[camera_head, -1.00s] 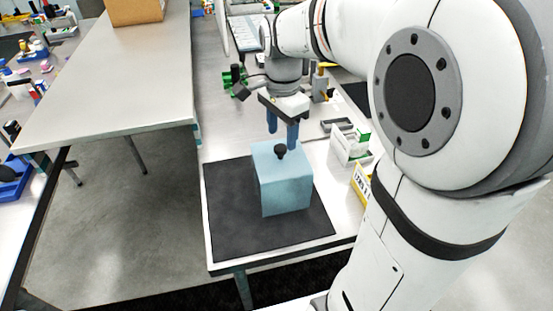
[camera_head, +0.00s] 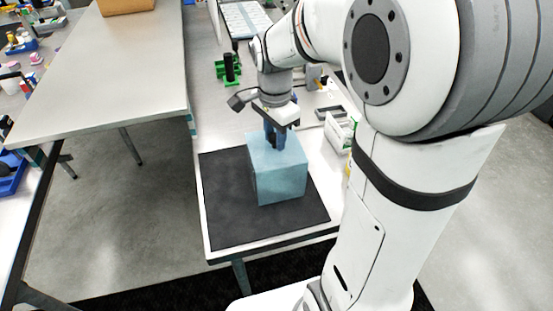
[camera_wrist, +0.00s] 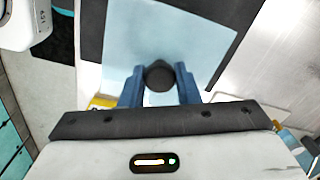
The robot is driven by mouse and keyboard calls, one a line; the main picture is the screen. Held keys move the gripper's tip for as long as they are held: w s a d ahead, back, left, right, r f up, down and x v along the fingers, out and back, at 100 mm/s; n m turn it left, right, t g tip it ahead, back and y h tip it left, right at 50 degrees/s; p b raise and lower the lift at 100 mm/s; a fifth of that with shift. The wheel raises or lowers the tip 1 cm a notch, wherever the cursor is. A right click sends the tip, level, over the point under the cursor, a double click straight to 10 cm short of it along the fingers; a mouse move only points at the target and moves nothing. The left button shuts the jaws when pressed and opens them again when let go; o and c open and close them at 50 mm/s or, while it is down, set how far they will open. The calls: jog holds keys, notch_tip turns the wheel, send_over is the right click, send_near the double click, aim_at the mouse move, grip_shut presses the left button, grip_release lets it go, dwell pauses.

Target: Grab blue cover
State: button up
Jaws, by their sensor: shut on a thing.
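The blue cover (camera_head: 281,180) is a light blue box shape standing on a black mat (camera_head: 228,215). In the wrist view its flat top (camera_wrist: 195,40) fills the upper middle, with a round black knob (camera_wrist: 159,76) on it. My gripper (camera_head: 274,143) is directly above the cover's top. In the wrist view, the blue fingers of my gripper (camera_wrist: 159,82) are on either side of the knob and shut on it. In the head view the fingers largely hide the knob. The cover appears to rest on the mat.
A white and green box (camera_head: 340,133) stands behind the cover to the right. A green part (camera_head: 228,70) is at the back left of the bench. A grey table (camera_head: 110,80) stands to the left, with open floor between.

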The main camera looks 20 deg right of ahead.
grip_shut()
